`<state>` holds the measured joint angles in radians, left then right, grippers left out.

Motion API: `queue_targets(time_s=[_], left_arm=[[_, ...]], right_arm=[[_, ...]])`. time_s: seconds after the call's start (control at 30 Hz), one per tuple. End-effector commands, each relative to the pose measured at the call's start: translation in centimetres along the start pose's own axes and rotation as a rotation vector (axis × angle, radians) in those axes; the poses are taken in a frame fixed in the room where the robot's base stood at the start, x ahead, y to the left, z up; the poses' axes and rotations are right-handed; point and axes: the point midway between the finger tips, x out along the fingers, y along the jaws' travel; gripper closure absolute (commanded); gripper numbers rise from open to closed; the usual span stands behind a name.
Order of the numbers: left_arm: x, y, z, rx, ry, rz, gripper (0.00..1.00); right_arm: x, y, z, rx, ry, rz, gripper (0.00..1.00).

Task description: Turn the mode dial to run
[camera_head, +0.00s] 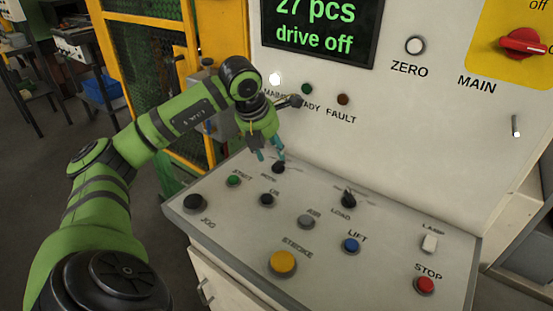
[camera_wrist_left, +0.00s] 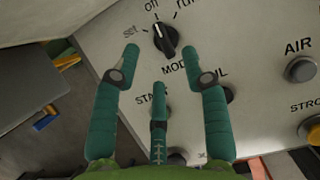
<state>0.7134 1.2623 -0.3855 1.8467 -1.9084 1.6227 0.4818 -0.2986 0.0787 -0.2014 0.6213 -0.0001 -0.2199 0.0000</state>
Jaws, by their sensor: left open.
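The mode dial (camera_wrist_left: 165,40) is a black knob on the sloping grey panel, with set, off and run marked around it. Its white mark points towards off. In the head view the dial (camera_head: 278,167) sits at the panel's upper left, partly hidden by my fingers. My left gripper (camera_head: 271,151) is just above it, its teal fingers pointing down. In the left wrist view the left gripper (camera_wrist_left: 161,55) is open and empty, with the dial ahead between the two outer fingertips. I cannot tell whether any finger touches it. My right gripper is not in view.
Near the dial are the green START button (camera_head: 233,180), the black oil knob (camera_head: 267,200) and the LOAD switch (camera_head: 348,198). The upright panel with a screen (camera_head: 320,30) reading "27 pcs, drive off" stands behind. A yellow-framed mesh fence (camera_head: 189,90) is at the left.

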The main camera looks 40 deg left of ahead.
Motion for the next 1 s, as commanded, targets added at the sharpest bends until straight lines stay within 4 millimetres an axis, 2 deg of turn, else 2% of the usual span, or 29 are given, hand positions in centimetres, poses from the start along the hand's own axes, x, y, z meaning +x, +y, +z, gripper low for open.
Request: queue_targets(time_s=[0.1, 0.3, 0.63, 0.67, 0.7, 0.77, 1.0], left_arm=[[1.9, -0.1, -0.1, 0.000, 0.006, -0.002, 0.55], [4.1, -0.1, 0.0, 0.001, 0.002, -0.004, 0.55], [4.7, -0.1, 0.0, 0.002, -0.001, -0.004, 0.55], [4.7, -0.1, 0.0, 0.002, -0.001, -0.004, 0.63], [4.7, -0.1, 0.0, 0.002, 0.000, -0.004, 0.79], [4.7, -0.1, 0.0, 0.002, 0.000, -0.004, 1.00], [4.7, -0.1, 0.0, 0.004, -0.001, -0.005, 1.00]], right_arm=[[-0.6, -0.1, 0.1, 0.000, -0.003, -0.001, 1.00], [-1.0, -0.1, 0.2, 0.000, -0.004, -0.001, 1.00], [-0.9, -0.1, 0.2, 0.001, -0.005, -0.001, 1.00], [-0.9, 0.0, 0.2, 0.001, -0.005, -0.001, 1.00], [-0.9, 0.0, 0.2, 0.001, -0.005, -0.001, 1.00], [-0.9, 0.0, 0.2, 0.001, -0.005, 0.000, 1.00], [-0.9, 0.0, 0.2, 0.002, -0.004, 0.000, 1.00]])
